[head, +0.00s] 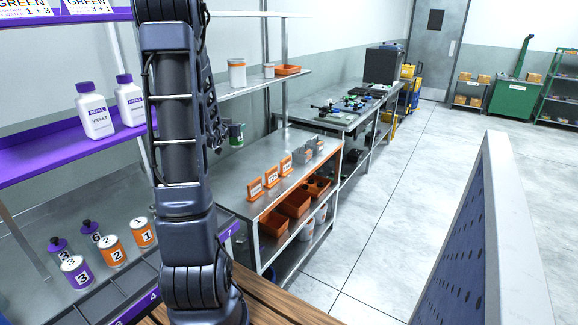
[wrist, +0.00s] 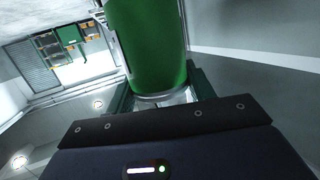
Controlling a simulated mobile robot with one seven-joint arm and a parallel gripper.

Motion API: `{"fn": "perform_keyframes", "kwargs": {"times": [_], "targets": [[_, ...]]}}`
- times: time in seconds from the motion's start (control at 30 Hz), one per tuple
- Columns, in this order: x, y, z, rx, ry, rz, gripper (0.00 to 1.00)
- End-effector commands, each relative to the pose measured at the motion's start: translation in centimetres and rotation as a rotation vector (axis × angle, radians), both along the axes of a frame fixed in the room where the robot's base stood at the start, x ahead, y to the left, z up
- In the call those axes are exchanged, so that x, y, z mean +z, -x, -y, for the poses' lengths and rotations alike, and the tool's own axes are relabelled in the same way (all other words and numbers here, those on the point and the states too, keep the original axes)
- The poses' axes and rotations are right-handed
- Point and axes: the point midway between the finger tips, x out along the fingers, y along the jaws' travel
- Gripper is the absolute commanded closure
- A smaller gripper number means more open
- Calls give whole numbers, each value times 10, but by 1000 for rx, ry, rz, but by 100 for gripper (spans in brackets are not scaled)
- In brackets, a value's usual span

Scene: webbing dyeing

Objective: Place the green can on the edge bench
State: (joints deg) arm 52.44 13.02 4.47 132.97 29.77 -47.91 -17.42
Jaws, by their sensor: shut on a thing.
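The green can (wrist: 152,50) fills the top middle of the wrist view, its near end between my gripper's fingers. It also shows small in the head view (head: 236,132), partly hidden behind my arm. My gripper (wrist: 160,98) is shut on the green can. In the head view the can appears held above the steel bench (head: 232,186) with small orange sign stands. I cannot read the signs well enough to tell whether this is the edge bench.
Orange sign stands (head: 271,177) and grey containers (head: 308,149) stand along the bench's right side; orange bins (head: 294,203) are below. A shelf (head: 262,82) hangs above with a white jar (head: 237,73). Numbered cans (head: 111,250) stand at lower left. Bare benchtop shows around the signs.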

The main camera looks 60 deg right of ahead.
Motion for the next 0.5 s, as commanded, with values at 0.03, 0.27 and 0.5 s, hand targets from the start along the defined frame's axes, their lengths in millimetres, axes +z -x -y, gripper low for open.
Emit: {"fn": "perform_keyframes", "kwargs": {"times": [0.03,0.27,0.5], "targets": [[-10,-5,-4,12,-1,-2,85],[-38,-18,-15,39,0,-1,85],[-57,-22,-18,46,-1,-1,85]]}}
